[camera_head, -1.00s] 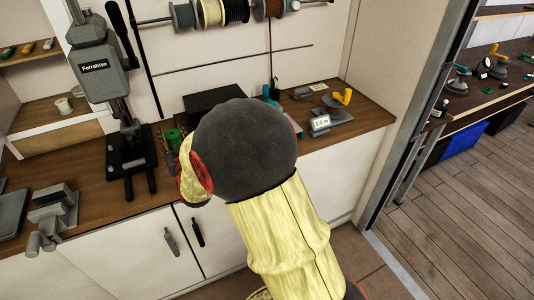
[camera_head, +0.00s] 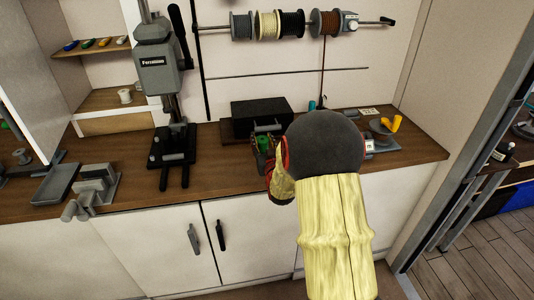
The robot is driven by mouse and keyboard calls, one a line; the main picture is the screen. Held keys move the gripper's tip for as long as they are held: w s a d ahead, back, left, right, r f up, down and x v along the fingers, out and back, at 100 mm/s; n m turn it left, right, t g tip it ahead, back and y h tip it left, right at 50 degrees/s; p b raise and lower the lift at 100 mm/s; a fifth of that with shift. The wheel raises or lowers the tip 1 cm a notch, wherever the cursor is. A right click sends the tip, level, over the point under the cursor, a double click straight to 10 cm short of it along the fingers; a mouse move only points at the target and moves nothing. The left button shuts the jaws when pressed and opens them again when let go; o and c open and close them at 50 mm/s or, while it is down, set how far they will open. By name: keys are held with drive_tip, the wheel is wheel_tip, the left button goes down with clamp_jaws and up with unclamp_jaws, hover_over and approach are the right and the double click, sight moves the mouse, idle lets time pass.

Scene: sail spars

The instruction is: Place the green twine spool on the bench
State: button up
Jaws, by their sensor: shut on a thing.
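The green twine spool (camera_head: 262,143) is small and partly hidden by my gripper and arm. My gripper (camera_head: 263,149) is shut on it, over the wooden bench top (camera_head: 220,160), just in front of a black box. I cannot tell whether the spool touches the bench. My yellow-sleeved arm with its dark round joint covers the bench to the right of the spool.
The black box (camera_head: 258,115) stands behind the gripper. A drill press (camera_head: 165,75) stands to the left, with a vise (camera_head: 95,187) and grey tray (camera_head: 55,184) further left. A scale with a yellow item (camera_head: 391,123) is at right. Bare bench lies between drill press and gripper.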

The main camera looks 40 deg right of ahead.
sight(268, 147)
drive_tip(key=shift+w+d+f+b, duration=0.15)
drive_tip(key=shift+d+f+b, duration=0.15)
drive_tip(key=shift+d+f, duration=0.85)
drive_tip(key=shift+d+f+b, duration=0.15)
drive_tip(key=shift+f+b, duration=0.55)
drive_tip(key=shift+f, duration=1.15)
drive_tip(key=shift+f, duration=0.15)
drive_tip(key=o, duration=1.2)
drive_tip(key=shift+c, duration=0.2)
